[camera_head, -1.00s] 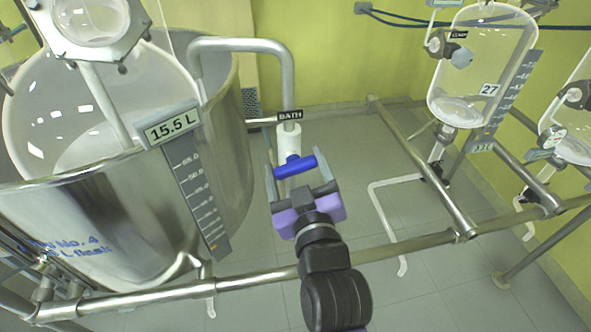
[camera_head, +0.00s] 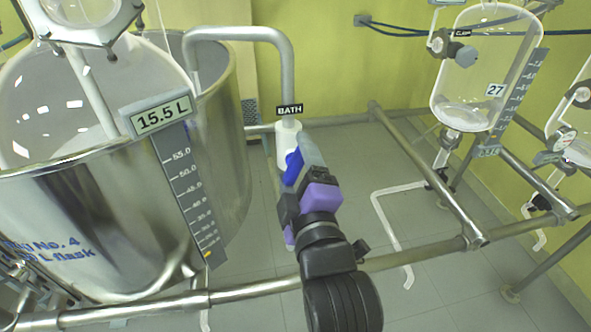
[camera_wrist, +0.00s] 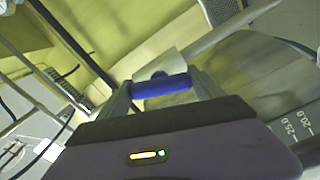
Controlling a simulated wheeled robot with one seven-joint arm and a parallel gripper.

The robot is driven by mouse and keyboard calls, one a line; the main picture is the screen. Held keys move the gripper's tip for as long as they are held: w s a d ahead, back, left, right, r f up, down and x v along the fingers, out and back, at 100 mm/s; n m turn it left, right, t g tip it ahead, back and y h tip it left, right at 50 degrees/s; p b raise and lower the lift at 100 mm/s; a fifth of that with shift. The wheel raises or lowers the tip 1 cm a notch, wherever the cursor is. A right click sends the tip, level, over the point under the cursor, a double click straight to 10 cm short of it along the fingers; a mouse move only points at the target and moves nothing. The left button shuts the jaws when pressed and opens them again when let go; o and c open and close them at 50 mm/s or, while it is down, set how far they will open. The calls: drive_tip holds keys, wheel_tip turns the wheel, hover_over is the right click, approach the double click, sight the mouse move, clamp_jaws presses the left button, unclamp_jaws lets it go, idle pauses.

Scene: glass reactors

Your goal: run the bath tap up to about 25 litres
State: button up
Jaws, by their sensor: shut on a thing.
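The bath tap is a white valve body (camera_head: 289,143) under a "BATH" label on a bent steel pipe (camera_head: 287,60) that arches over the steel bath (camera_head: 228,140). Its blue handle (camera_head: 293,167) also shows in the wrist view (camera_wrist: 161,87), lying between my two fingers. My gripper (camera_head: 303,160) is shut on the blue handle, and the wrist is turned over in the head view. The bath's display (camera_head: 161,114) reads 15.5 L. The scale plate (camera_head: 190,200) below it has an orange mark near its low end. My gripper hides part of the handle in the head view.
A steel rail (camera_head: 245,292) runs across in front of the bath, under my arm. A large glass flask (camera_head: 90,100) sits in the bath. A glass vessel marked 27 (camera_head: 480,75) hangs at the right on a pipe frame. Tiled floor lies between.

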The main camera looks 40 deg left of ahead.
drive_tip(key=shift+f+n+b, duration=0.1)
drive_tip(key=shift+n+b, duration=0.25)
drive_tip(key=shift+n, duration=0.65)
drive_tip(key=o, duration=1.4)
drive_tip(key=shift+c, duration=0.2)
drive_tip(key=shift+s+d, duration=0.1)
drive_tip(key=v, duration=0.7)
drive_tip(key=shift+s+d+b, duration=0.15)
drive_tip(key=shift+s+b, duration=0.1)
drive_tip(key=shift+b, duration=0.05)
